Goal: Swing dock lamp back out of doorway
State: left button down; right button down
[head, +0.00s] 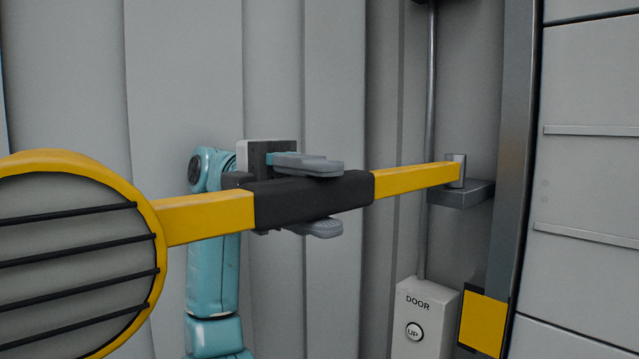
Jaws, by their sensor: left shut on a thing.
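The dock lamp's yellow arm (415,179) runs across the view from a grey wall bracket (460,193) at the right. Its round head (75,255) is at the left, with a yellow rim and dark bars over a grey face. A black grip sleeve (345,193) covers the middle of the arm. My left gripper (318,197) is shut on this sleeve, one finger above and one below. The doorway is at the right, with its dark frame post (515,150) and a grey panelled door (590,180). The lamp head is well left of the post. My right gripper is not in view.
A grey door control box (425,318) with an "UP" button (414,331) stands below the bracket. A conduit (429,120) rises from it. A yellow and black marking (483,322) is at the post's foot. A grey ribbed wall (185,70) lies close behind.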

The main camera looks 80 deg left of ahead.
pick_arm(q)
jog(key=shift+r, duration=0.1)
dwell(0.4)
jog(key=c, duration=0.7)
grip_release()
jog(key=shift+s+a, duration=0.15)
jog(key=shift+s, duration=0.05)
jog(key=shift+w, duration=0.15)
